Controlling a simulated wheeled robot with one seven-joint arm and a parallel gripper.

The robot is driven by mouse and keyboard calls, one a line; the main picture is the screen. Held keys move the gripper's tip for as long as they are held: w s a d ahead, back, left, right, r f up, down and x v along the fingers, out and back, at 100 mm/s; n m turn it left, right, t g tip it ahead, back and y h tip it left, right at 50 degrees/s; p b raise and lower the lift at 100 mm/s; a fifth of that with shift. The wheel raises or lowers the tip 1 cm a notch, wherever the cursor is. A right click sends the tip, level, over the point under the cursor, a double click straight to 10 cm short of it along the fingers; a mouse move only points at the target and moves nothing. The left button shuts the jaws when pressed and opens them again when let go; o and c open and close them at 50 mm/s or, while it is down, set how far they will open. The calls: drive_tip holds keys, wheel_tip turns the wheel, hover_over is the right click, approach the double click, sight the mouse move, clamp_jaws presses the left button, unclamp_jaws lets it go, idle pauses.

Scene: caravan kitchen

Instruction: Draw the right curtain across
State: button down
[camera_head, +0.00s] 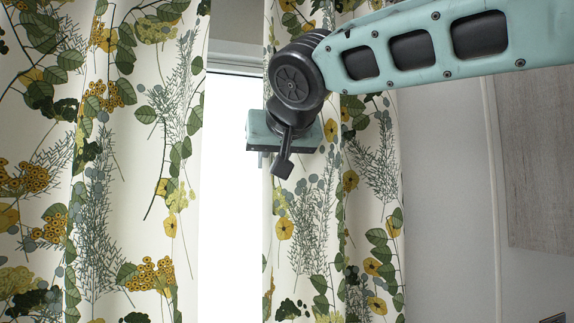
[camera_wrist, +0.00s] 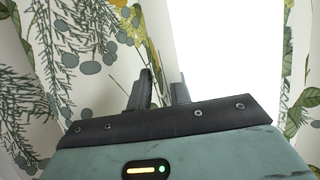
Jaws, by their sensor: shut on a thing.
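The right curtain (camera_head: 305,230) is white with green leaves and yellow flowers and hangs in folds. Its left edge borders a bright window gap. My gripper (camera_head: 263,158) is at this edge, about mid-height in the head view, with its body in front of the cloth. In the wrist view the curtain (camera_wrist: 90,50) fills the left side. My gripper's dark fingers (camera_wrist: 162,88) stand at its edge beside the bright gap, shut on the cloth. The exact pinch is hard to make out.
The left curtain (camera_head: 95,170), of the same print, hangs across the gap. The bright window (camera_head: 230,200) shows between the two curtains. A pale wall (camera_head: 445,190) and a wooden panel (camera_head: 535,160) are on the right.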

drive_tip(key=s+a, duration=0.2)
drive_tip(key=a, duration=0.7)
drive_tip(key=shift+s+b, duration=0.3)
drive_tip(key=shift+s, duration=0.1)
drive_tip(key=c, duration=1.3)
unclamp_jaws()
drive_tip(key=shift+a, duration=0.15)
drive_tip(key=b+v, duration=0.4)
drive_tip(key=v, duration=1.3)
drive_tip(key=shift+s+b, duration=0.2)
drive_tip(key=shift+b, duration=0.2)
